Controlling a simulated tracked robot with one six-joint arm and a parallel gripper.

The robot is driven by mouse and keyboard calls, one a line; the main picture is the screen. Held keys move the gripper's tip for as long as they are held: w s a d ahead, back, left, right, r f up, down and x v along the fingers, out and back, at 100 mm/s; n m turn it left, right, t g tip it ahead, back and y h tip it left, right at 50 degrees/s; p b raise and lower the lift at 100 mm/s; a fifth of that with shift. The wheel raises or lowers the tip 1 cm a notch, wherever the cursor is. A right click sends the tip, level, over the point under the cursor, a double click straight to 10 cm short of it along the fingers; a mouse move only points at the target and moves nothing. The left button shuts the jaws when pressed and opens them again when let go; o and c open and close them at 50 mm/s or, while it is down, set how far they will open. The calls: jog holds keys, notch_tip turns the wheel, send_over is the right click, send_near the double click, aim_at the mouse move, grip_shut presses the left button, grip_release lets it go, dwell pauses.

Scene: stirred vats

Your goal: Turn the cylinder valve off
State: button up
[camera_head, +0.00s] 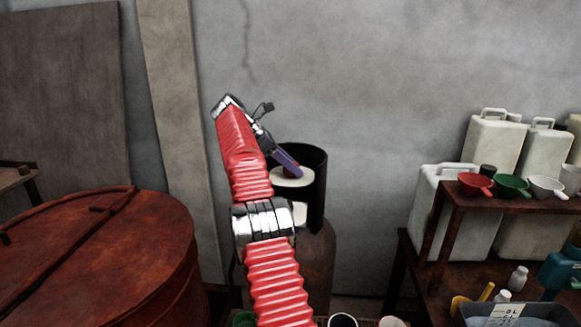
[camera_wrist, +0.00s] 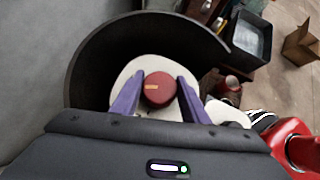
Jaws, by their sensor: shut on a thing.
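The cylinder valve's round red knob (camera_wrist: 159,90), with a small orange mark on top, sits over a pale disc (camera_wrist: 122,83) inside a dark open collar (camera_wrist: 88,62). My gripper (camera_wrist: 158,88) has its two purple fingers on either side of the knob, shut on it. In the head view my gripper (camera_head: 291,166) reaches down into the collar (camera_head: 317,185) on top of the brownish gas cylinder (camera_head: 321,257). There the knob is mostly hidden behind the fingers. The cylinder's lower part is partly hidden by my arm.
A large rust-red lidded vat (camera_head: 110,250) stands at the left. At the right, a wooden shelf (camera_head: 440,232) holds red, green and white scoops, with white jerrycans (camera_head: 493,140) behind. A grey bin (camera_head: 480,312) is at lower right. The wall is close behind the cylinder.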

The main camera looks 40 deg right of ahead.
jog(key=o, duration=1.1)
jog(key=shift+s, duration=0.1)
jog(key=shift+c, duration=0.2)
jog(key=shift+a+r, duration=0.15)
jog(key=shift+r, duration=0.05)
jog(key=s+a+r+m+t+y, duration=0.1)
jog(key=s+a+r+m+t, duration=0.2)
jog(key=a, duration=1)
jog(key=s+a+r+m+t+y, duration=0.1)
jog(key=a+r+t, duration=0.3)
jog(key=a, duration=0.8)
jog(key=s+a+f+m+t+y, duration=0.2)
jog(key=s+a+f, duration=0.5)
jog(key=s+a, duration=0.4)
jog(key=s+a+f+m+t+y, duration=0.1)
jog(key=s+a+f+m+y, duration=0.2)
jog(key=s+a+f+m, duration=0.2)
jog(key=s+a+f, duration=0.3)
jog(key=s+a, duration=0.3)
jog(key=a, duration=0.1)
jog(key=shift+s+m+t, duration=0.25)
jog(key=shift+m+t, duration=0.05)
jog(key=shift+t, duration=0.1)
